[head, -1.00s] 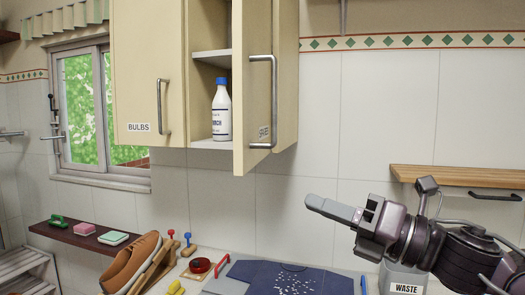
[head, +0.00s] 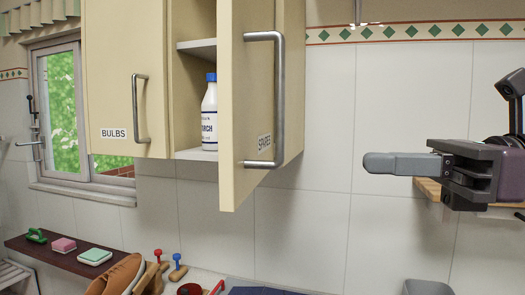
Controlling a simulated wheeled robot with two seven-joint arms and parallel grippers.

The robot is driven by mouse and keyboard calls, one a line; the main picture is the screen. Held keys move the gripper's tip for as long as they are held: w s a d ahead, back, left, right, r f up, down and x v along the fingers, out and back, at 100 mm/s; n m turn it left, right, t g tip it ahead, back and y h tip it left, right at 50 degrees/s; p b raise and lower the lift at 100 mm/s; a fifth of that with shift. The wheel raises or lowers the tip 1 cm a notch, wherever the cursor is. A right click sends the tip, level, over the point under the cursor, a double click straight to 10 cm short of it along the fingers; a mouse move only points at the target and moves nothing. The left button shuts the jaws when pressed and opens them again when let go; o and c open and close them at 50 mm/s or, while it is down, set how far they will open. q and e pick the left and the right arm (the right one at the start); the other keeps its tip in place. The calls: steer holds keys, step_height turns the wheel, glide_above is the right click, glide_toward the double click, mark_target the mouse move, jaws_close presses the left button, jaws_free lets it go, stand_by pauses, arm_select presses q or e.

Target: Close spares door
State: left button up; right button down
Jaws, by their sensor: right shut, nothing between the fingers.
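The spares door (head: 238,110) is the cream cabinet door with a "SPARES" label and a grey bar handle (head: 279,100). It stands open, swung out toward me from the wall cabinet (head: 189,20). Inside the cabinet a white bottle with a blue cap (head: 210,115) stands on the lower shelf. My right gripper (head: 368,163) is shut and empty, pointing left, in front of the tiled wall. My left gripper is not in view.
The shut "BULBS" door (head: 115,80) is left of the opening. A wooden shelf (head: 430,189) is partly behind my right gripper. Below are a dark ledge (head: 65,253) with sponges and a brown shoe (head: 118,276). The wall between door and gripper is clear.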

steer(key=p, duration=0.4)
glide_toward(235, 156)
steer(key=p+x, duration=0.1)
steer(key=x, duration=0.1)
steer(key=p+x, duration=0.2)
steer(key=x, duration=0.1)
steer(key=shift+w+a+r, duration=0.2)
steer(key=shift+a+r, duration=0.05)
steer(key=shift+a, duration=0.05)
steer(key=shift+a+p, duration=0.3)
steer(key=shift+w+a+f, duration=0.1)
steer(key=shift+a+f, duration=0.1)
steer(key=shift+a, duration=0.1)
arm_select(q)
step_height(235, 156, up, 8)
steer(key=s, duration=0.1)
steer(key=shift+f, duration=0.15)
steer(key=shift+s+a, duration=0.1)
arm_select(e)
steer(key=shift+a, duration=0.1)
